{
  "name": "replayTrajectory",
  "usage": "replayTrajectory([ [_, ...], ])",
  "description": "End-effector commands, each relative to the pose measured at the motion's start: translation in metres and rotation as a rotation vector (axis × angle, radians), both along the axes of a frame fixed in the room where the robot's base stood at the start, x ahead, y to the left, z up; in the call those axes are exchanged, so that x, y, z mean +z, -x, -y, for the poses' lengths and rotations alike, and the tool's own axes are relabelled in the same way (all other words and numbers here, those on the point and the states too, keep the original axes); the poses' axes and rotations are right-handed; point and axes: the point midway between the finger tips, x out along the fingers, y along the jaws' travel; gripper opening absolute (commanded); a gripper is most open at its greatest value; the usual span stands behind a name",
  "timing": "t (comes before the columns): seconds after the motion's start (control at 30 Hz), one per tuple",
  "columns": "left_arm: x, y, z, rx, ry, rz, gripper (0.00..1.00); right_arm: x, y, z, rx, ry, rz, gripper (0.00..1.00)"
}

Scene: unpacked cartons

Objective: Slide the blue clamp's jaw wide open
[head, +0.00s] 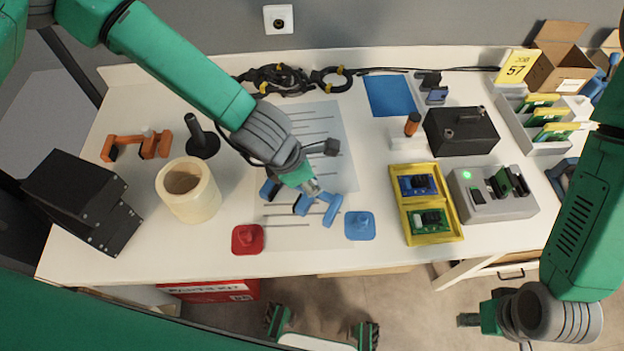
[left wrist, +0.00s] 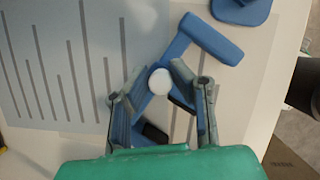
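The blue clamp (head: 332,208) lies on the striped sheet, partly hidden under my left gripper (head: 314,188). In the left wrist view its blue end bar (left wrist: 212,38) is at the upper right, and a slanted blue bar runs down between my fingers. A round white knob (left wrist: 160,82) sits on that bar. The tips of my left gripper (left wrist: 158,72) are on either side of the knob; whether they press on it cannot be told. The jaw's gap is mostly hidden. My right gripper (head: 468,320) is at the bottom right, away from the table, its fingers unclear.
A blue stand (head: 360,226) is close right of the clamp and a red stand (head: 248,240) left of it. A yellow tray (head: 428,228) is to the right.

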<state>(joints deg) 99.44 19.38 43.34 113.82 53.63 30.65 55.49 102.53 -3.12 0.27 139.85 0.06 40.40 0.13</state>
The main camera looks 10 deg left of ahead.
Motion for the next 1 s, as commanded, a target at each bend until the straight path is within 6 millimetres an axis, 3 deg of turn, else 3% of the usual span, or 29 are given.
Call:
replayTrajectory([
  [0.17, 0.0, 0.001, 0.004, -0.002, 0.0, 0.0, 0.0, 0.0, 0.0, 0.0, 0.0, 0.0, 0.0, 0.39],
  [0.4, 0.0, 0.009, 0.032, -0.001, -0.001, -0.001, 0.0, 0.001, 0.0, 0.0, 0.0, 0.0, 0.0, 0.39],
  [0.63, 0.0, 0.009, 0.032, 0.001, 0.0, 0.0, 0.0, 0.0, 0.0, 0.0, 0.0, 0.0, 0.0, 0.39],
  [0.67, 0.0, 0.009, 0.032, 0.001, 0.0, 0.0, 0.25, 0.0, 0.0, 0.0, 0.0, 0.0, 0.0, 0.39],
  [0.7, 0.0, 0.008, 0.032, 0.001, 0.0, 0.0, 0.39, 0.0, 0.0, 0.0, 0.0, 0.0, 0.0, 0.39],
  [1.0, 0.0, 0.008, 0.032, 0.0, 0.0, 0.0, 0.39, 0.0, 0.0, 0.0, 0.0, 0.0, 0.0, 0.39],
])
